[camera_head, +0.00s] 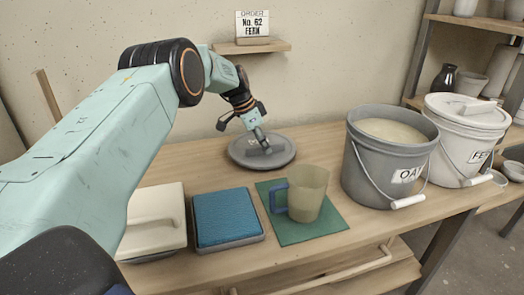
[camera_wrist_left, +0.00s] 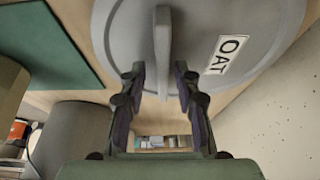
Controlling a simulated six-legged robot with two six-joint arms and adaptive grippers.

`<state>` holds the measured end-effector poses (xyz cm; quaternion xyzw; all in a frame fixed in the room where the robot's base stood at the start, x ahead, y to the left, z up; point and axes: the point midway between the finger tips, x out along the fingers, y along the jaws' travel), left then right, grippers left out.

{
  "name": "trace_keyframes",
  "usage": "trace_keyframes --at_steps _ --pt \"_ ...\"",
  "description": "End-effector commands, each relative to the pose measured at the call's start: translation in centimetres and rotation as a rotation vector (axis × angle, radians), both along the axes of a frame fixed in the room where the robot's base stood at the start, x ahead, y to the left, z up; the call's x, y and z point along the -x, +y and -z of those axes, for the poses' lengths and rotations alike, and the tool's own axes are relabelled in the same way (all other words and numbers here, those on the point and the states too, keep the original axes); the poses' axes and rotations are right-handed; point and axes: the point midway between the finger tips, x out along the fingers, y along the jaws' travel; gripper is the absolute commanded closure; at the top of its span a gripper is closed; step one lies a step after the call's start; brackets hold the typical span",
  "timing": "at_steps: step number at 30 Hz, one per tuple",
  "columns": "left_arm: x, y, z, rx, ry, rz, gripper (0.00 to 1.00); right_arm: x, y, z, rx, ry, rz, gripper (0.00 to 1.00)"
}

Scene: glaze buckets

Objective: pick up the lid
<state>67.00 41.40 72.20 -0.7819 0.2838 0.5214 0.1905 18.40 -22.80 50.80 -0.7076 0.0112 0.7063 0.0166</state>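The round grey lid (camera_head: 273,157) lies flat on the wooden table, left of the grey bucket. In the left wrist view the lid (camera_wrist_left: 125,42) carries a label reading OAT (camera_wrist_left: 229,54) and an upright bar handle (camera_wrist_left: 163,35). My left gripper (camera_head: 260,139) points down over the lid. In the left wrist view its two fingers (camera_wrist_left: 159,80) stand apart, one on each side of the handle, with gaps between. The gripper looks open and holds nothing. The grey bucket (camera_head: 363,165) marked OAT is uncovered, with pale glaze inside. My right gripper does not show.
A white bucket (camera_head: 451,150) with its own lid stands at the right. A translucent jug (camera_head: 309,192) stands on a green mat (camera_head: 311,233). A blue pad (camera_head: 225,217) and a cream handled block (camera_head: 152,235) lie near the front edge. A wall ledge holds an order card (camera_head: 252,24).

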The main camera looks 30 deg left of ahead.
Motion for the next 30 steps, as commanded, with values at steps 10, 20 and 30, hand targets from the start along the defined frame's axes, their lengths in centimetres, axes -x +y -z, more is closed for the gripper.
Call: trace_keyframes --at_steps 10,20,30 --pt "0.0 0.0 0.0 0.000 0.000 0.000 1.00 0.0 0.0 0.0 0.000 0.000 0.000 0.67" --pt "0.0 0.0 -0.1 0.000 -0.001 0.000 1.00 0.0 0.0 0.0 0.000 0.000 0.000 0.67" --pt "-0.1 0.0 -2.7 0.000 -0.005 0.000 1.00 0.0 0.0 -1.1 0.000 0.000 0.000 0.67"
